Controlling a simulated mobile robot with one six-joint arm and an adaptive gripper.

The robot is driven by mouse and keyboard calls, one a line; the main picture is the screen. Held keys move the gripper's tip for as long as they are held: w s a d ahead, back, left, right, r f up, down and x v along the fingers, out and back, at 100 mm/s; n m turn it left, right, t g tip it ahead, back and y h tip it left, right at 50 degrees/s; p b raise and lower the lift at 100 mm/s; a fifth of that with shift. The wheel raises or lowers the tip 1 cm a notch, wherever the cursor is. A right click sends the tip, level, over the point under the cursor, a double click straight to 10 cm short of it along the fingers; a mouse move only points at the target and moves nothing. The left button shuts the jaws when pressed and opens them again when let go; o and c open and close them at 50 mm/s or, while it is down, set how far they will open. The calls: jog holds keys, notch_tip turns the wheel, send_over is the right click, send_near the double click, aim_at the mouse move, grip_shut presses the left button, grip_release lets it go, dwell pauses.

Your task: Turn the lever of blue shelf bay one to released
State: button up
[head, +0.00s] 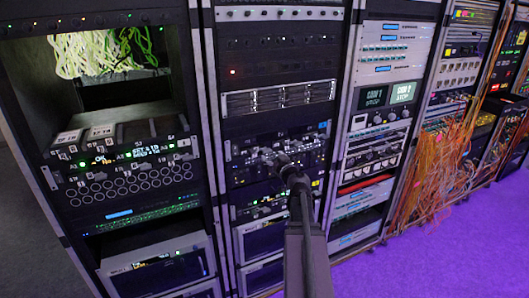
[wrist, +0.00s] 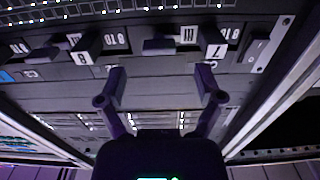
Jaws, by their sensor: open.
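The shelf front (head: 275,155) with a small blue label at its right end sits in the second rack in the head view. In the wrist view its front (wrist: 150,82) runs across the top, with a blue patch at the left edge. Dark levers stick out of it: one with a white tab (wrist: 82,57) at left, a dark one (wrist: 160,45) in the middle, one with a white tab (wrist: 216,50) at right. The markings look inverted; I cannot tell which is bay one. My gripper (wrist: 160,76) is open and empty, its fingers spread below the levers.
The left rack (head: 125,155) has a similar shelf with white-tabbed levers. Orange cables (head: 435,160) hang in the racks at right. Other equipment sits close above and below the shelf. The purple floor (head: 450,255) at lower right is clear.

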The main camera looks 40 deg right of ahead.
aim_at(268, 151)
jog(key=shift+x, duration=2.6)
jog(key=shift+c, duration=0.2)
